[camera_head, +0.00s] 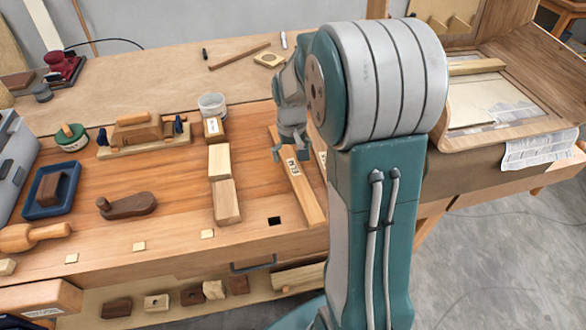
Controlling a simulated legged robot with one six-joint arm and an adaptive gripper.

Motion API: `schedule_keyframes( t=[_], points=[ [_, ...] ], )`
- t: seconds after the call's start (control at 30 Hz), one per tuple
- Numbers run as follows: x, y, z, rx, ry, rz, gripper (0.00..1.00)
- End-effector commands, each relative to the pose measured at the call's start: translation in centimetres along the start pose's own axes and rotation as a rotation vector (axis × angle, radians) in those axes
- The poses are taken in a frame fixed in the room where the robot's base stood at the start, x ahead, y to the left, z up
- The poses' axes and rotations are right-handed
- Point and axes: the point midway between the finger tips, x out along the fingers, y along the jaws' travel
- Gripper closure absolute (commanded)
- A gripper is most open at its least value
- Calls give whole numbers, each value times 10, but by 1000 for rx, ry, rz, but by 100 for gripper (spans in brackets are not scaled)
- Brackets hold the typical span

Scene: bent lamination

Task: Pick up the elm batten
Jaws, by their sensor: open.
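A long, light-brown batten (305,199) lies on the workbench under my gripper, running from the back toward the front edge. It bears a white label with dark lettering too small to read surely; I take it for the elm batten. My gripper (290,154) is open, fingers pointing down, just over the batten near its label. I cannot tell whether the fingers touch or straddle it. My gripper covers part of the batten's far half. Another pale labelled piece (321,157) shows just to the right, mostly hidden behind my arm.
Two pale wood blocks (227,201) lie end to end to the left. A small labelled block (213,129) and a white tub (212,104) stand behind them. A plane (140,130) and blue tray (50,190) are farther left. A dark square hole (274,221) is near the front edge.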

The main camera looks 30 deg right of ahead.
Motion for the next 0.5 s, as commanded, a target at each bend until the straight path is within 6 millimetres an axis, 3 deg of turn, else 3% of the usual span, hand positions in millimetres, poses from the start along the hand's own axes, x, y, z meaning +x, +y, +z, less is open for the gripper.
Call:
schedule_keyframes(
  t=[0.23, 0.5],
  points=[
    [38, 4, 1, 0, -4, 0, 3],
    [48, 4, 1, 0, -1, 0, 3]
  ],
)
